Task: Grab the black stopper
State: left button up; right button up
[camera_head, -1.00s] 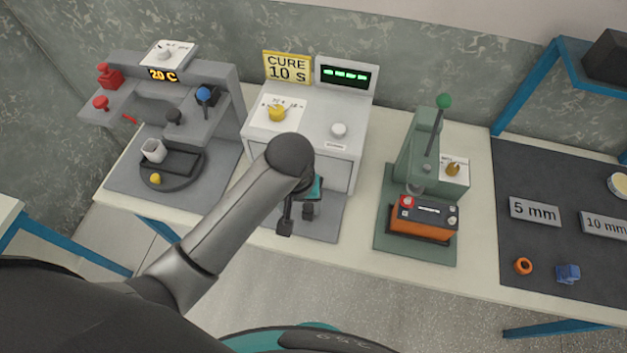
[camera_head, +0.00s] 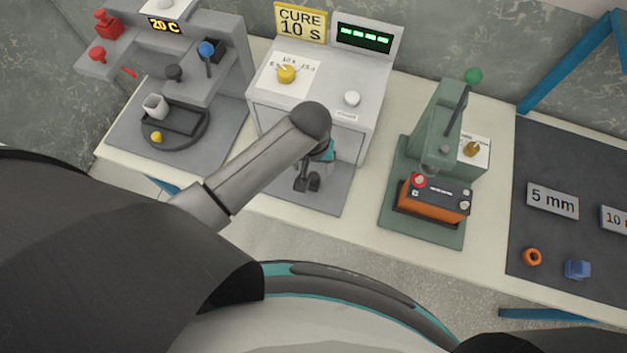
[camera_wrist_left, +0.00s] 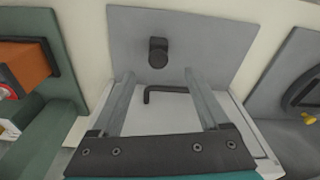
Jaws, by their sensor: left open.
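A short black stopper (camera_wrist_left: 158,52) stands on the grey mat (camera_wrist_left: 205,25) in the left wrist view. My left gripper (camera_wrist_left: 158,75) is open and empty, its two grey fingers spread apart, pointing towards the mat. The stopper lies between the lines of the fingers, beyond their tips. In the head view my left gripper (camera_head: 307,182) hangs over the mat (camera_head: 335,195) before the white curing box (camera_head: 335,110); I cannot tell the stopper from the dark fingers there. My right gripper is not in view.
A bent black handle (camera_wrist_left: 165,90) shows between the fingers in the wrist view. A green press (camera_head: 432,130) with an orange battery (camera_head: 435,203) stands to the right. A grey station (camera_head: 225,75) stands to the left.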

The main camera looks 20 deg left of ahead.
aim_at(313, 177)
pick_arm(q)
jog(key=f, duration=0.4)
jog(key=shift+s+d+f+b, duration=0.2)
jog(key=shift+f+b, duration=0.1)
jog(key=shift+b, duration=0.1)
jog(key=shift+f, duration=0.45)
jog(key=shift+c, duration=0.2)
jog(key=shift+a, duration=0.1)
grip_shut()
